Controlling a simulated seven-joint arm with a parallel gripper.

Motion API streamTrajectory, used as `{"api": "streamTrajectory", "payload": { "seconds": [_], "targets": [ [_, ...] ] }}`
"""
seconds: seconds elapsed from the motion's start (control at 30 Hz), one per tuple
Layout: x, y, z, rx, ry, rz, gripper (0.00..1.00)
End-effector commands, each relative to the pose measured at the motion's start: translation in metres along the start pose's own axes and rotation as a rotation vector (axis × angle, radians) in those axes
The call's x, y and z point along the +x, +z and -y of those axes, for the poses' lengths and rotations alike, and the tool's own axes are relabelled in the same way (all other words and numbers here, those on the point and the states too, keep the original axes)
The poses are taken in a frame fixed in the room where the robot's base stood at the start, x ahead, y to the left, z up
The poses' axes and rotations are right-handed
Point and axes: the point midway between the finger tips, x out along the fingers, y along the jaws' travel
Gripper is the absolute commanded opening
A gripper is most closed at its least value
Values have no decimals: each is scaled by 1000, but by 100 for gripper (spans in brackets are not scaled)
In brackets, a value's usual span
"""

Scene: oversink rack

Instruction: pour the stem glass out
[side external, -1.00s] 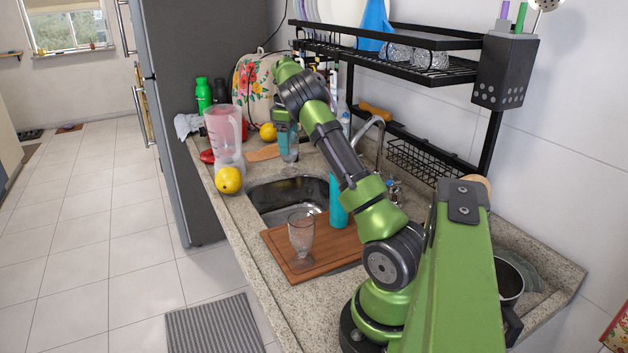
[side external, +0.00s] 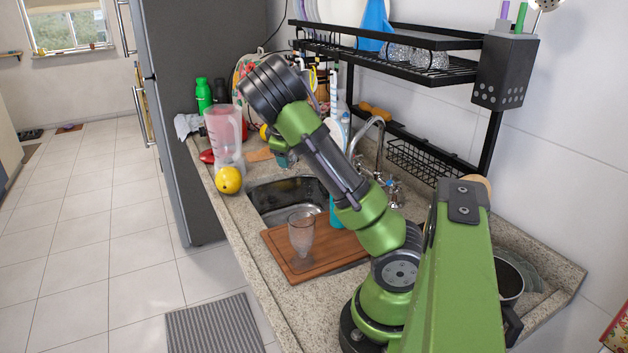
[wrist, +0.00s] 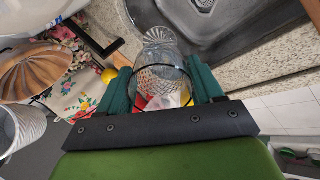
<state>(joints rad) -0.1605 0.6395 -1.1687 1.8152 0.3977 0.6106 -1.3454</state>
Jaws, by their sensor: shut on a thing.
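A clear, patterned stem glass (wrist: 161,82) is between the two teal fingers of my gripper (wrist: 160,66) in the wrist view. My gripper is shut on its bowl, and its round foot points toward the top of that picture. In the side view my own arm hides most of the gripper and the held glass, so I cannot tell the glass's exact tilt or its contents. A second clear footed glass (side external: 301,235) stands upright on the brown wooden board (side external: 279,251). The steel sink (side external: 277,211) lies behind the board; part of it shows in the wrist view (wrist: 205,28).
A pink-tinted blender jug (side external: 222,130) and a yellow fruit (side external: 229,180) stand at the counter's left edge. The tap (side external: 379,140) rises right of the sink. A black rack (side external: 440,70) overhangs the back. A turquoise bottle (side external: 336,213) is partly hidden by my arm.

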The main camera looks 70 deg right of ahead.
Motion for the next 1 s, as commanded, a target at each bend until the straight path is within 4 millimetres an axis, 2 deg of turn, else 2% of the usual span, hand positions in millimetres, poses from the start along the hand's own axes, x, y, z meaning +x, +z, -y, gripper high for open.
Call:
{"api": "streamTrajectory", "payload": {
  "seconds": [0.3,1.0],
  "targets": [
    [7,3,10,-2,252,-57,30],
    [32,10,39,-8,704,-158,30]
  ]
}}
